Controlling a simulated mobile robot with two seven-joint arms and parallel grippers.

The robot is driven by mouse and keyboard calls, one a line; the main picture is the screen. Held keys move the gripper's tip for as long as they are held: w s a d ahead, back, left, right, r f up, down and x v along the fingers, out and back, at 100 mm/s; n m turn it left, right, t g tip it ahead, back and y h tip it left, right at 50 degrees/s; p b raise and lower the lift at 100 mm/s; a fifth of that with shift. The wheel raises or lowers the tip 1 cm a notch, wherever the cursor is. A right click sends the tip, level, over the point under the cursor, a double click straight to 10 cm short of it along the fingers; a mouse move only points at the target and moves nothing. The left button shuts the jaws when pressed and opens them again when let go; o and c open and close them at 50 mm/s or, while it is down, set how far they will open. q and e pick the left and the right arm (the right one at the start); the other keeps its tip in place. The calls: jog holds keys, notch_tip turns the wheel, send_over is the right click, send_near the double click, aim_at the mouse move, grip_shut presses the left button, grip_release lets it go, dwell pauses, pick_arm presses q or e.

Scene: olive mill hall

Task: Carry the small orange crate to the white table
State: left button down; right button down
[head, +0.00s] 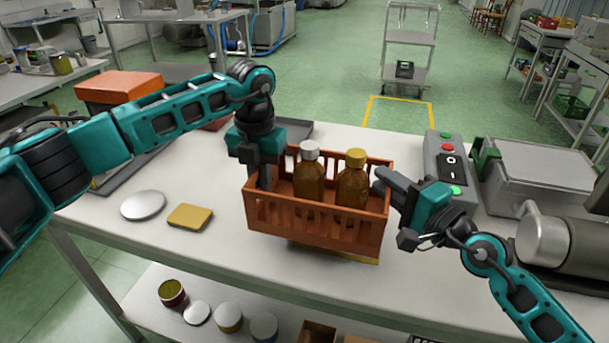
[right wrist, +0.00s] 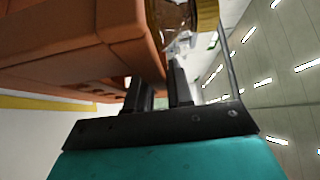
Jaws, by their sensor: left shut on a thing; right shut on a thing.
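The small orange crate (head: 300,220) is in the middle of the head view, at the near side of a white table (head: 120,235). Two brown bottles stand upright in it, one with a white cap (head: 309,180) and one with a yellow cap (head: 352,185). My left gripper (head: 264,180) is shut on the crate's left end wall. My right gripper (head: 382,185) is shut on its right end wall. The right wrist view shows the crate (right wrist: 80,35) close above the right gripper (right wrist: 160,90). A yellow strip shows beneath the crate; I cannot tell if the crate touches the table.
A control box with buttons (head: 448,170) and a scale (head: 535,175) stand close on the right. A white disc (head: 143,205) and a yellow sponge (head: 190,217) lie on the left. An orange box (head: 118,88) is further back. A cart (head: 408,50) stands on open green floor.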

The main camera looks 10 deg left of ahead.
pick_arm(q)
jog(key=shift+w+d+r, duration=0.1)
pick_arm(e)
jog(key=shift+w+r, duration=0.1)
jog(key=shift+r, duration=0.05)
dwell(0.4)
